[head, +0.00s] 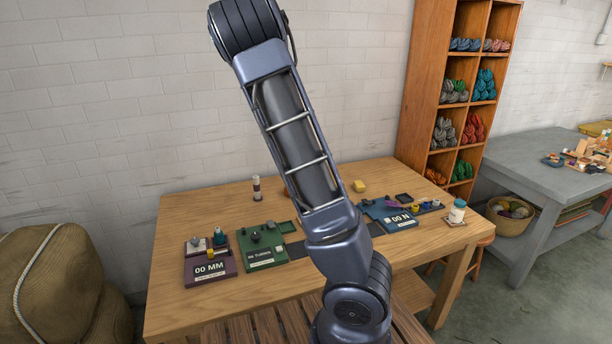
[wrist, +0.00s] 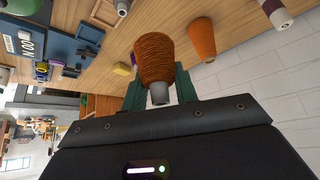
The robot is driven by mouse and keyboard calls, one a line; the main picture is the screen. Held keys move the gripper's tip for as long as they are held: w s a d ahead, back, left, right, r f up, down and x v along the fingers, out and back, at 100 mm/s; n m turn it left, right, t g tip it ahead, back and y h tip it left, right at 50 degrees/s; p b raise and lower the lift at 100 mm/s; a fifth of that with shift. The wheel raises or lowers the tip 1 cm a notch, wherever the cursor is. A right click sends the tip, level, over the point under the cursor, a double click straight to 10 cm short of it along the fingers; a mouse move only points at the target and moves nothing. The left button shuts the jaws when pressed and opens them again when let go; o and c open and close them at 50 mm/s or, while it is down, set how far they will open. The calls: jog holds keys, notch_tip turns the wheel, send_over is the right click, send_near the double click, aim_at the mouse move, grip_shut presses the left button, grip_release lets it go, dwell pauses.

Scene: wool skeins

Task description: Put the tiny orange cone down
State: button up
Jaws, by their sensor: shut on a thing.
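My gripper (wrist: 160,82) is in the wrist view, its green fingers shut on an orange cone (wrist: 155,52) wound with rust-coloured yarn. A grey core end of this cone points toward the camera. A second, smoother orange cone (wrist: 201,38) stands apart on the wooden table (wrist: 178,22), near the white wall. I cannot tell whether the held cone touches the table.
The table (head: 190,300) holds a purple tray (head: 210,268), a green tray (head: 263,257), a blue tray (head: 398,219), a yellow block (head: 359,186), a white jar (head: 457,211) and a purple-and-white tube (head: 257,188). Bare wood lies along its back left. A yarn shelf (head: 428,90) stands behind right.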

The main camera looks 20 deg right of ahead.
jog(key=shift+r, duration=0.2)
jog(key=shift+w+a+r, duration=0.1)
jog(key=shift+w+a, duration=0.15)
jog(key=shift+w, duration=0.05)
jog(key=w+a+r+n+t+y, duration=0.1)
jog(key=w+a+n, duration=0.1)
jog(key=w+a, duration=0.7)
jog(key=w+a+r+n, duration=0.1)
jog(key=w+a, duration=0.5)
jog(key=a, duration=0.6)
jog(key=w+a+f+n+y, duration=0.1)
jog(key=w+a, duration=0.1)
jog(key=a, duration=1.4)
jog(key=w+a+f+n+y, duration=0.1)
jog(key=w+a+f+n, duration=0.1)
jog(key=a, duration=1.4)
notch_tip(320, 180, down, 20)
jog(key=shift+r, duration=0.25)
jog(key=shift+f, duration=0.15)
